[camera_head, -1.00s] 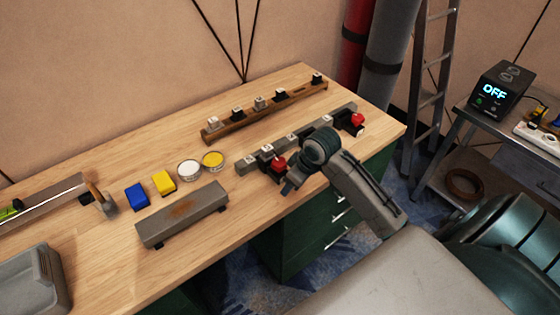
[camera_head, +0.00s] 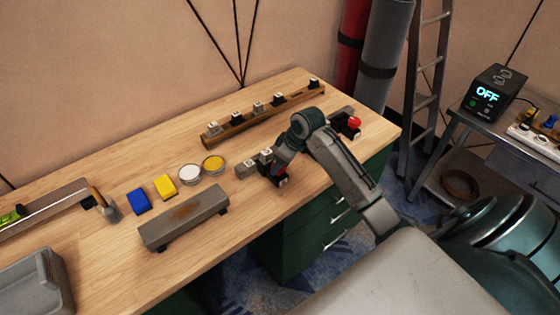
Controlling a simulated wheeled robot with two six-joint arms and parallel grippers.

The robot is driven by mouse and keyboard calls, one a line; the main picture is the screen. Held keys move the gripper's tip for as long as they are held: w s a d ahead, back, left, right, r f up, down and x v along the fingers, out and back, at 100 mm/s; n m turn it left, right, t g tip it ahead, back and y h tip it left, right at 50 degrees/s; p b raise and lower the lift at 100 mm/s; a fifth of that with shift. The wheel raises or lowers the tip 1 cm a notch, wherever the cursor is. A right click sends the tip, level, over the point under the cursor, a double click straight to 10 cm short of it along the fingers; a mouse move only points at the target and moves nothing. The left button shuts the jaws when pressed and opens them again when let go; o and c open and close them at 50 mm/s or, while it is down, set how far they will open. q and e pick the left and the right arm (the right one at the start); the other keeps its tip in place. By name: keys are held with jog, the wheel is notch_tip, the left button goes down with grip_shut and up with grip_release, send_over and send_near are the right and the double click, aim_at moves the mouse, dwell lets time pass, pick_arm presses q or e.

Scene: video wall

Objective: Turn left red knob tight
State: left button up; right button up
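The left red knob (camera_head: 283,170) is on the near end of a grey rail (camera_head: 247,171) on the workbench; only a small red patch of it shows. My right gripper (camera_head: 278,174) is at this knob and covers most of it. I cannot tell whether its fingers are open or closed around the knob, or whether they touch it. A second red knob (camera_head: 354,122) is at the rail's far right end, in plain view. My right arm hides the rail's middle. My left gripper is not in view.
A wooden rail (camera_head: 228,134) with several small switch-like blocks lies behind. A grey block (camera_head: 184,217), blue (camera_head: 137,202) and yellow (camera_head: 165,187) pieces, and two round tins lie left. A box (camera_head: 490,92) reading OFF stands on a side table at right.

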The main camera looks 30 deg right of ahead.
jog(key=shift+x, duration=0.9)
